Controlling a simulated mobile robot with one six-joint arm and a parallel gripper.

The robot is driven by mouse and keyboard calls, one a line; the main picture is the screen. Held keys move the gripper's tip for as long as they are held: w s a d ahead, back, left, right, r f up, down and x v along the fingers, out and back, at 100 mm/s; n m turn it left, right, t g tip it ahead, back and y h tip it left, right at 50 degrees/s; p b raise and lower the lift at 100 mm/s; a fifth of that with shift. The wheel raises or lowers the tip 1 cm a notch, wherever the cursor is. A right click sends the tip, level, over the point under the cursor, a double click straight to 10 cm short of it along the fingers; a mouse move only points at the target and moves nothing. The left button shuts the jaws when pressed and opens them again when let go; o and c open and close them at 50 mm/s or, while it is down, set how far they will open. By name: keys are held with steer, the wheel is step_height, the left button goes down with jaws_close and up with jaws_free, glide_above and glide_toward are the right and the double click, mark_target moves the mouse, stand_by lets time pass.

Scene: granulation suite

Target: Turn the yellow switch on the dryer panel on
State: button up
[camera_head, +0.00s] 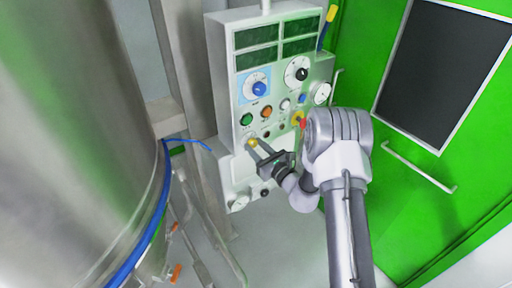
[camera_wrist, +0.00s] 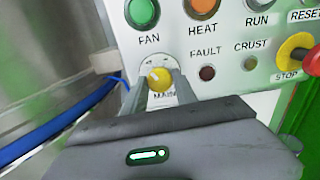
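The yellow switch is a small round knob (camera_head: 252,142) low on the left of the white dryer panel (camera_head: 238,170). In the wrist view the yellow knob (camera_wrist: 160,79) sits on a pale round plate above a partly covered "MAIN" label. My gripper (camera_head: 256,149) is at the panel front, reaching in from the lower right. In the wrist view my gripper (camera_wrist: 158,88) has one finger on each side of the knob, with narrow gaps seeming to show. Its fingers are apart; contact with the knob is not clear. The knob's pointer direction is hard to read.
Above the knob are the green FAN button (camera_wrist: 142,12) and orange HEAT button (camera_wrist: 202,8). The red STOP button on yellow (camera_wrist: 304,58) is to the right. A large steel vessel (camera_head: 70,140) stands left, a green door (camera_head: 415,165) right.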

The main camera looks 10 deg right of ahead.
jaws_close()
steer(key=shift+m, duration=0.4)
steer(key=m+p, duration=0.1)
steer(key=m, duration=0.3)
steer(key=shift+m+p, duration=0.4)
steer(key=m+p, duration=0.2)
steer(key=m, duration=0.4)
steer(key=shift+m, duration=0.3)
steer(key=o, duration=1.1)
jaws_free()
